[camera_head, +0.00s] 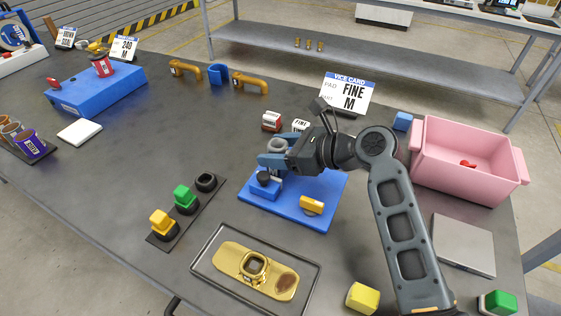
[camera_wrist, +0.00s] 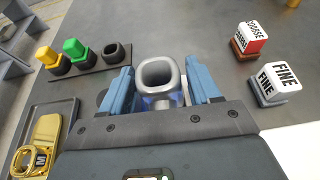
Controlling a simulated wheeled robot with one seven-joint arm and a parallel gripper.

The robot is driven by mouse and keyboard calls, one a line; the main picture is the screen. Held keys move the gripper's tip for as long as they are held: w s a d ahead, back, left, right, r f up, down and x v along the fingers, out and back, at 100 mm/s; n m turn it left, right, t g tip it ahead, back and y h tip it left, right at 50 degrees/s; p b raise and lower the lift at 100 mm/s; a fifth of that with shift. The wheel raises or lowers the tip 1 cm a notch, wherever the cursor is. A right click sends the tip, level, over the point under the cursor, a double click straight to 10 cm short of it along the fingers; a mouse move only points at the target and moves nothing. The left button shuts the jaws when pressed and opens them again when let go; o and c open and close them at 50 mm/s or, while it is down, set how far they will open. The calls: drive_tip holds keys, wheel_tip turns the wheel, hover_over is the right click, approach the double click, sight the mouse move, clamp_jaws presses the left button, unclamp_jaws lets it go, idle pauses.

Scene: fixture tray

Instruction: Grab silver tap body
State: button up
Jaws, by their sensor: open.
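The silver tap body (camera_wrist: 158,76) shows in the wrist view as a grey, rounded-square ring on a short neck. It is between the two blue fingers of my gripper (camera_wrist: 157,88), with a finger on each side. A small gap seems to show beside it, but I cannot tell whether either finger touches. In the head view the tap body (camera_head: 277,145) is partly hidden by my gripper (camera_head: 272,158), above the blue fixture (camera_head: 318,188). My gripper is open. The lower part of the tap body is hidden.
A black tray (camera_head: 203,277) holds a gold tap piece (camera_head: 256,269). A dark strip (camera_head: 212,207) carries yellow and green knobs. A FINE block (camera_wrist: 274,84) and a COARSE block (camera_wrist: 249,38) stand near my gripper. A pink bin (camera_head: 464,180) is at right.

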drive_tip(key=c, duration=1.1)
